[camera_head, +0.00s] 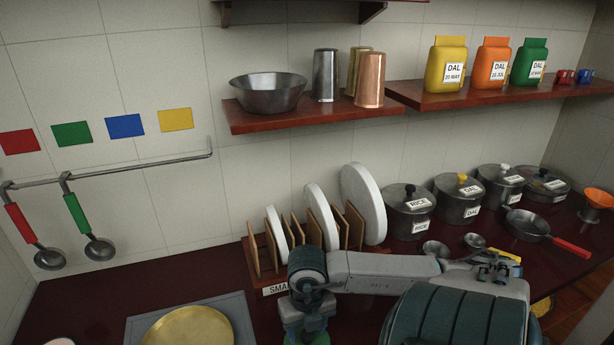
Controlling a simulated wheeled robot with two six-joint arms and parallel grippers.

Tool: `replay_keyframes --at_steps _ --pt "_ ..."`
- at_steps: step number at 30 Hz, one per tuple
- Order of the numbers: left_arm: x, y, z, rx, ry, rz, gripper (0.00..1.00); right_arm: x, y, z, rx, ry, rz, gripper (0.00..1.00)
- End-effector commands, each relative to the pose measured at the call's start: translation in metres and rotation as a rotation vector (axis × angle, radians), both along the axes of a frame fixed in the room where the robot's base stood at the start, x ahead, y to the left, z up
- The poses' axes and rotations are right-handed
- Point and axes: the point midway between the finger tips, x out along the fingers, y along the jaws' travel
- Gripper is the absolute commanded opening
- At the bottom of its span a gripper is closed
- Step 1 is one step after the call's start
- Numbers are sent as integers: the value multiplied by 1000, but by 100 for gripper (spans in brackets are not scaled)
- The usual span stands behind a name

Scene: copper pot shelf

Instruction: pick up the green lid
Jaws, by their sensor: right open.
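My right gripper (306,326) points down at the bottom edge of the head view, above the dark counter. Its jaws are open, but the fingertips are partly cut off by the frame edge. A small bit of green (308,339) shows right at the gripper's tips; it may be the green lid, but most of it is hidden or out of frame. I cannot tell whether the jaws touch it. My left gripper is not in view.
A plate rack (256,268) holding white plates stands behind my right arm. Steel pots (408,222) and a red-handled pan (528,226) are to the right. A grey tray (236,308) with a brass plate (188,328) lies left. A wooden shelf (240,120) hangs above.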

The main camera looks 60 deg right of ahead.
Motion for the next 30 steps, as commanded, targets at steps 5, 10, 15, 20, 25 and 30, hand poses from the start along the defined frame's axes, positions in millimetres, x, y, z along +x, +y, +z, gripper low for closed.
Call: replay_keyframes --at_steps 5,10,15,20,25,30 --pt "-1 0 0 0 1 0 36 0 0 -6 -1 1 2 53" --pt "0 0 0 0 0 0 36 0 0 -6 -1 1 2 53" --pt "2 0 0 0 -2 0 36 0 0 -6 0 0 2 24" --pt "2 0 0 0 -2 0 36 0 0 -6 0 0 1 5" --pt "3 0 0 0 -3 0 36 0 0 -5 0 0 1 5" --pt "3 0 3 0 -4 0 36 3 -2 -2 -1 -1 2 5"
